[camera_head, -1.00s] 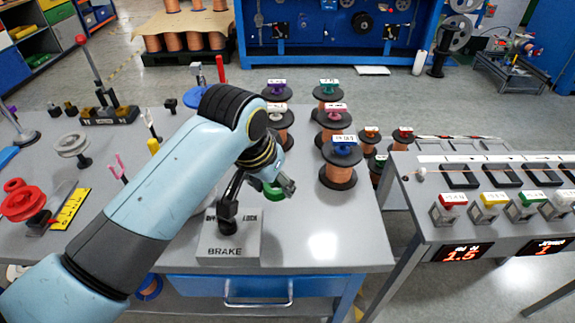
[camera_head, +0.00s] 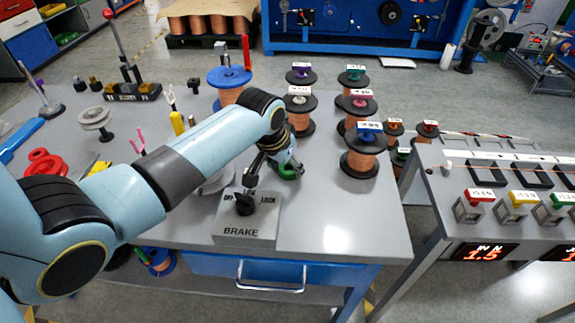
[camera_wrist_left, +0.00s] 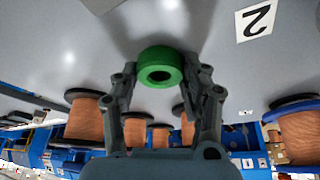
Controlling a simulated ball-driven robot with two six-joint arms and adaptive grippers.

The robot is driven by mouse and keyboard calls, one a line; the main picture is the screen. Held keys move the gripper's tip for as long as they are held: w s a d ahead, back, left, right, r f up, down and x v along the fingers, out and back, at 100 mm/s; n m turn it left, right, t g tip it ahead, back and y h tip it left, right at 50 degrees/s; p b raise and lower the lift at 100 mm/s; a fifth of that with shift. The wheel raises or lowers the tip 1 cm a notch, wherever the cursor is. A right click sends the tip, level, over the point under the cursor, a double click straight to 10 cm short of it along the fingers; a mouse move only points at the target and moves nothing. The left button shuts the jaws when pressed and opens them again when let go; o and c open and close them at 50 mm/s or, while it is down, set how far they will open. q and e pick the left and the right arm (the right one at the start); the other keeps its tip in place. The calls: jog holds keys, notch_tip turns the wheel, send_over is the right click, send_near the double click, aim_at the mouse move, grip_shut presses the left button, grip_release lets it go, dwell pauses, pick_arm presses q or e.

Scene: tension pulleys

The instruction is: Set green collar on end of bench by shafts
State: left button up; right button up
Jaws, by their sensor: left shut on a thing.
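My left gripper (camera_head: 287,166) is shut on the green collar (camera_head: 290,173), low over the grey bench (camera_head: 335,228), just behind the brake block. In the left wrist view the green collar (camera_wrist_left: 160,54) sits between the two fingertips of the left gripper (camera_wrist_left: 160,78), its dark hole facing the camera. The bench surface (camera_wrist_left: 60,45) lies close beyond it; I cannot tell whether the collar touches it. My right gripper is not in view.
The brake block (camera_head: 248,220) with its black lever stands left of the gripper. Several copper spools (camera_head: 359,160) with coloured tops stand to the right. A red pulley (camera_head: 45,163) lies at the left. The bench's front right corner is clear.

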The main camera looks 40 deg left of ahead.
pick_arm(q)
jog(key=shift+f, duration=0.1)
jog(key=o, duration=1.1)
jog(key=p+v, duration=0.2)
jog(key=v, duration=1)
jog(key=shift+s, duration=0.1)
